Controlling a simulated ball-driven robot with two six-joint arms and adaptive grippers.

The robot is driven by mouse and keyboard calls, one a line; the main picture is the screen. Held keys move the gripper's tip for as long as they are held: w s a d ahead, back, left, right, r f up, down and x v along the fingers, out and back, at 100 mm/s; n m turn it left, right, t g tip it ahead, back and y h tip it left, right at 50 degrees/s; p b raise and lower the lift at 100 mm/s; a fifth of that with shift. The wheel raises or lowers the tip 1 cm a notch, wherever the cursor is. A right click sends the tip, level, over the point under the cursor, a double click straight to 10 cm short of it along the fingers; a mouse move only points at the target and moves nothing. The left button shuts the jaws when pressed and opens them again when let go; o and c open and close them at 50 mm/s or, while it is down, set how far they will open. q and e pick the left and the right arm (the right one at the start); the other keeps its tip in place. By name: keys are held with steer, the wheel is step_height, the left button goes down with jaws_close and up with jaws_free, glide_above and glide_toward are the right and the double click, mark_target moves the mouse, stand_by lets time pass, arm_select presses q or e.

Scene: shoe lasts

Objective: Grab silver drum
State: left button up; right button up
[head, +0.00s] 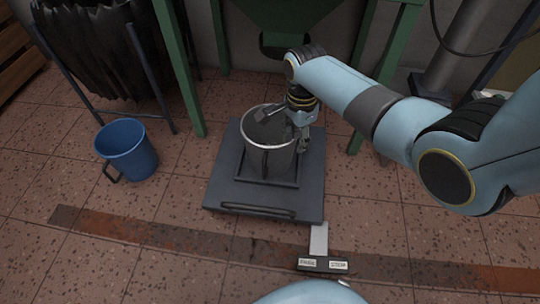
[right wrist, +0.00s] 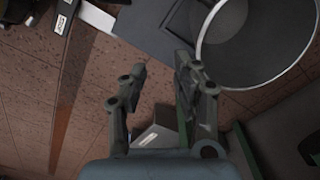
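The silver drum (head: 254,156) stands upright on a dark low platform (head: 225,190) under a green hopper. Its bright round rim faces up and its inside looks dark grey. My right gripper (head: 302,138) is at the drum's right side near the rim, overlapping it in the head view. In the right wrist view the two fingers (right wrist: 160,68) are spread apart with nothing between them, and the drum (right wrist: 258,42) lies to their right. I cannot tell whether a finger touches the rim. My left gripper is not in view.
A blue bucket (head: 127,149) stands on the tiled floor at the left. Green hopper legs (head: 183,70) rise behind the platform. A pedal unit with two labelled buttons (head: 323,265) is in front. The floor between bucket and platform is clear.

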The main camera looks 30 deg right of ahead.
steer(key=b, duration=0.1)
glide_toward(283, 144)
steer(key=s, duration=0.2)
steer(key=shift+t, duration=0.4)
steer(key=f+b, duration=0.2)
steer(key=f, duration=0.1)
steer(key=w+f+b, duration=0.1)
steer(key=f+b, duration=0.5)
steer(key=f, duration=0.1)
steer(key=shift+w+d+f, duration=0.1)
steer(key=shift+w+d, duration=0.05)
steer(key=shift+w, duration=0.25)
steer(key=shift+f, duration=0.2)
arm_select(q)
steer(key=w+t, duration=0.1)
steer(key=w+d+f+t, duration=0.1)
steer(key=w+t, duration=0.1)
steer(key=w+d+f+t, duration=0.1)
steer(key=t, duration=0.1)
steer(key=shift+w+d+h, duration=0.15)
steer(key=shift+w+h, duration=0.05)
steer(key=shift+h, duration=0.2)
arm_select(e)
jaws_close()
steer(key=shift+w, duration=0.1)
